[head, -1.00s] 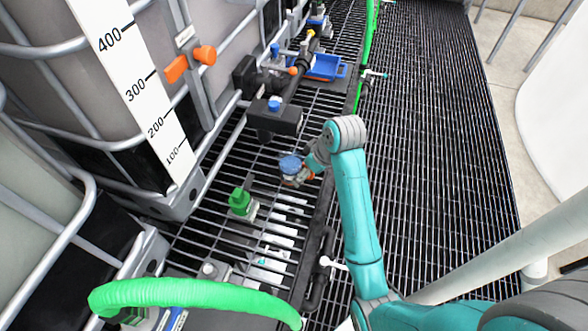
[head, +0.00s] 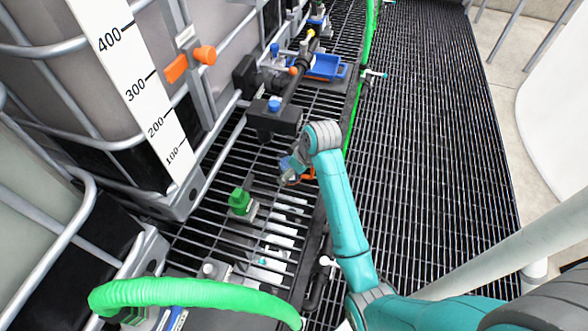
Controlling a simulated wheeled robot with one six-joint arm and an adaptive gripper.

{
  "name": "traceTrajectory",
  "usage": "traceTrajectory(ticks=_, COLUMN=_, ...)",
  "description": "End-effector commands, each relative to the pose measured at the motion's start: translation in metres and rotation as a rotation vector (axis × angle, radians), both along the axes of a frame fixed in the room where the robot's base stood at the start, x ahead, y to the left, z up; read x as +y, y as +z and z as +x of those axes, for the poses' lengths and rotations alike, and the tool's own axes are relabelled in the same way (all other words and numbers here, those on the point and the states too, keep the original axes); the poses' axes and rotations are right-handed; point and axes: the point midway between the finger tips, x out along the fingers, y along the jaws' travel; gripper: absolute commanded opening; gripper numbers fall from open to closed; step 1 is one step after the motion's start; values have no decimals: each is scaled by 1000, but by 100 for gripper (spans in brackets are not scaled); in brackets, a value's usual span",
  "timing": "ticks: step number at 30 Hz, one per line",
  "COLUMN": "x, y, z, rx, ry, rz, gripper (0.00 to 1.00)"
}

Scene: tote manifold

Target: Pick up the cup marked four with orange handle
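My teal arm reaches over the grating in the head view, and my gripper (head: 290,170) is at its far end, small and partly hidden by the wrist. A small orange piece (head: 308,177) shows right beside the gripper. It may be the orange handle of the cup, but no cup body or number four can be made out. A bluish patch (head: 285,163) shows at the gripper's left side, and I cannot tell what it belongs to. Whether the fingers are open or shut is too small to see.
A green-capped fitting (head: 240,202) stands on the grating left of the gripper. A black pipe block with a blue knob (head: 274,104) is behind it. A blue tray (head: 325,67) lies farther back. A green hose (head: 190,293) crosses the front. Large caged tanks line the left.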

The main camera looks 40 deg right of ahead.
Motion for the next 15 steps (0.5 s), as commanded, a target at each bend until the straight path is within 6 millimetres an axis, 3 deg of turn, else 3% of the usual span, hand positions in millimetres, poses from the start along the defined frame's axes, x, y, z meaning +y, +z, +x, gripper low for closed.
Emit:
traceTrajectory(ticks=1, x=0, y=0, z=0, rx=0, ry=0, rz=0, gripper=99)
traceTrajectory(ticks=10, x=0, y=0, z=0, rx=0, ry=0, rz=0, gripper=24)
traceTrajectory(ticks=12, x=0, y=1, z=0, rx=-1, ry=0, rz=0, gripper=14)
traceTrajectory(ticks=15, x=0, y=0, z=0, rx=0, ry=0, rz=0, gripper=14)
